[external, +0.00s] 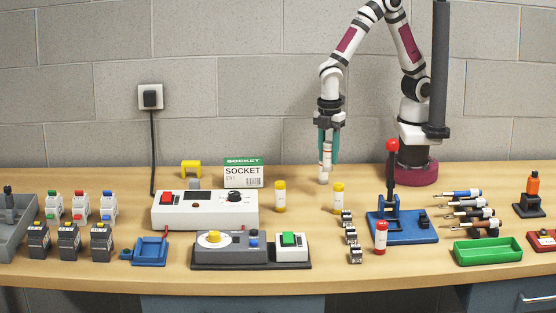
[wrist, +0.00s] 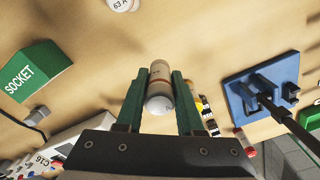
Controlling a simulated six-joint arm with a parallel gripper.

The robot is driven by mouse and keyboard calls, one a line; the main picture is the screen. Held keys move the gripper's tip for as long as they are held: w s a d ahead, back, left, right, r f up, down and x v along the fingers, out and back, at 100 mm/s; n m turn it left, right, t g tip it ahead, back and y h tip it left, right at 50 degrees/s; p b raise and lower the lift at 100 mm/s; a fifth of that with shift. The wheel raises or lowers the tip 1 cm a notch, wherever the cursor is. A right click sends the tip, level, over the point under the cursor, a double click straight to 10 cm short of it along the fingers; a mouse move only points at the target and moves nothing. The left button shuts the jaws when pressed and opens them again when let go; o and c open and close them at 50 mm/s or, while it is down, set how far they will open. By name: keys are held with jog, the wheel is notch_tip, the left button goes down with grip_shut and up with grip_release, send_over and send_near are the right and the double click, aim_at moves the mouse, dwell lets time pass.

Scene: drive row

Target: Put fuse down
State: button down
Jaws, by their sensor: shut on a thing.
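My gripper (wrist: 162,80) points down over the back of the bench and is shut on a fuse (wrist: 160,88), a pale cylinder with a reddish band and a whitish end. The green fingers press on its two sides. In the external view my gripper (external: 327,160) hangs left of my base, and white shows between and below its fingers. It is hard to tell there whether the lower white part (external: 324,174) is the held fuse or a separate piece, or whether the fuse touches the bench.
A white part marked 63 A (wrist: 122,4) is cut off at the wrist view's top. A green SOCKET box (external: 243,172) stands left. Two yellow-capped cylinders (external: 280,197) (external: 338,198) and a red-capped one (external: 381,238) stand in front. A blue lever press (external: 402,226) is to the right.

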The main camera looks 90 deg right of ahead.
notch_tip(320, 180, down, 8)
jog(key=shift+f, duration=0.1)
jog(key=c, duration=0.5)
grip_release()
jog(key=shift+c, duration=0.2)
